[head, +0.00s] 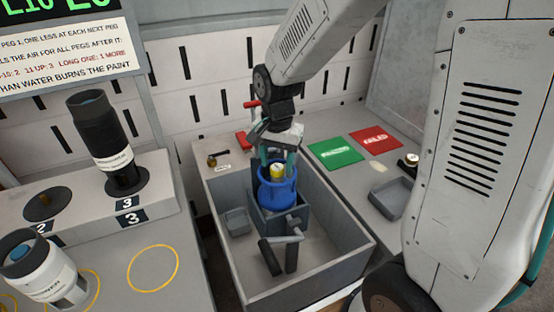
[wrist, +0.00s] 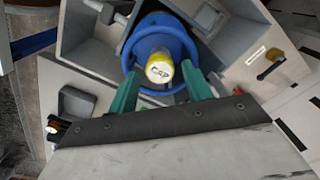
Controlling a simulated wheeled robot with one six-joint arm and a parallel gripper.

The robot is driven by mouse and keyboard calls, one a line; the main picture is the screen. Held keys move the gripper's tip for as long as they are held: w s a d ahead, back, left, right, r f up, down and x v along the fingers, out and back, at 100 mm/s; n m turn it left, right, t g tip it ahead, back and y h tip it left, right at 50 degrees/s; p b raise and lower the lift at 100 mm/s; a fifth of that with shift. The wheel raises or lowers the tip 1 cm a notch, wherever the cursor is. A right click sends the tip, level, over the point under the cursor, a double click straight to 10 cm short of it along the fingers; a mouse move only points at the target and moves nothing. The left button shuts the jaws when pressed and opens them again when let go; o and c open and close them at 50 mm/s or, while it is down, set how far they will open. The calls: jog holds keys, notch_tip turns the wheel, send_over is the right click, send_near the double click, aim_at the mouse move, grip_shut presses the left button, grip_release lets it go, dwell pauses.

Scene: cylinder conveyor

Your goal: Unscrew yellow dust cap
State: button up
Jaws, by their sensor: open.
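The yellow dust cap (head: 277,170) sits on top of a blue cylinder (head: 278,192), inside its raised blue collar. The cylinder stands upright in a grey holder (head: 265,218) in the large grey bin. In the wrist view the cap (wrist: 159,69) shows a yellow rim and a pale top with dark lettering. My gripper (wrist: 158,92) has green fingers, spread apart, one on each side of the cap's near side. In the head view my gripper (head: 277,160) is directly above and behind the cylinder's collar.
The grey bin (head: 335,262) has high walls around the holder. A grey tool with dark handles (head: 283,250) lies in it, near a small tray (head: 236,221). Green (head: 336,151) and red (head: 375,140) pads lie right. A black cylinder (head: 108,145) stands left.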

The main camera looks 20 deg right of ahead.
dwell(0.3)
jog(key=shift+f, duration=1.25)
grip_shut()
jog(key=shift+n, duration=0.8)
jog(key=c, duration=0.6)
grip_release()
jog(key=shift+n, duration=0.4)
grip_shut()
